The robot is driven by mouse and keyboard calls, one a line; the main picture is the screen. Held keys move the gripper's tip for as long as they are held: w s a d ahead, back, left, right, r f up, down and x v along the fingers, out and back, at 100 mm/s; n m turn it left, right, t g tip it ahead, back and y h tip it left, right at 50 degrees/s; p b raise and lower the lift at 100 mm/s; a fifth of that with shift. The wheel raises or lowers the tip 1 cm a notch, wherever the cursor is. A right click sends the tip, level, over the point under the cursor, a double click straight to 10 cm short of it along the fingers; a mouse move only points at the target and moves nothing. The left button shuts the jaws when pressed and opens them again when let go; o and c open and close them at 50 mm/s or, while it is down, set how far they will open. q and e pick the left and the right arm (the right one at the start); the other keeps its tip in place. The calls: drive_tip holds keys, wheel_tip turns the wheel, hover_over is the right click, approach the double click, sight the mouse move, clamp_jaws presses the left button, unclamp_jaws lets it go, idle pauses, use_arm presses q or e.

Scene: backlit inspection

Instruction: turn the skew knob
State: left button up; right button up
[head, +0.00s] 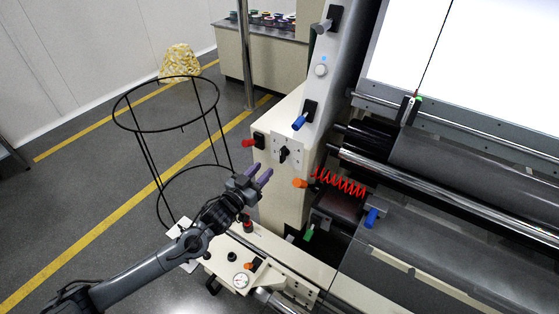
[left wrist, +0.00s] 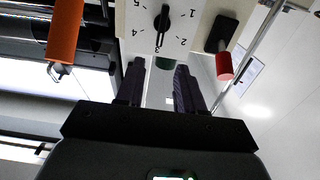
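The skew knob (head: 284,153) is a black bar-shaped knob on a pale plate on the machine's cream side panel. In the left wrist view the knob (left wrist: 161,22) sits on a numbered dial, 1 to 5, shown upside down. Its long axis lines up with the 3; I cannot tell which end is the pointer. My left gripper (head: 259,173) is open and empty, with purple fingers, just left of and below the knob in the head view. In the left wrist view its fingers (left wrist: 158,70) are apart, short of the dial and not touching the knob. My right gripper is not in view.
A red handle (head: 249,143) and an orange handle (head: 300,183) flank the knob; a blue handle (head: 300,122) is above. A red coil (head: 338,183) and rollers lie right. A ledge with a gauge (head: 241,281) is below. A black wire stand (head: 163,130) stands left.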

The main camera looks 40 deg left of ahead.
sight(281, 152)
use_arm(q)
drive_tip(key=shift+w+a+b, duration=0.15)
drive_tip(key=shift+w+b, duration=0.05)
drive_tip(key=shift+w, duration=1.55)
drive_tip(key=shift+w+a+b, duration=0.2)
drive_tip(key=shift+w, duration=1.6)
drive_tip(key=shift+w+a+b, duration=0.15)
drive_tip(key=shift+w+b, duration=0.05)
drive_tip(key=shift+w, duration=1.55)
drive_tip(key=shift+c, duration=0.3)
clamp_jaws()
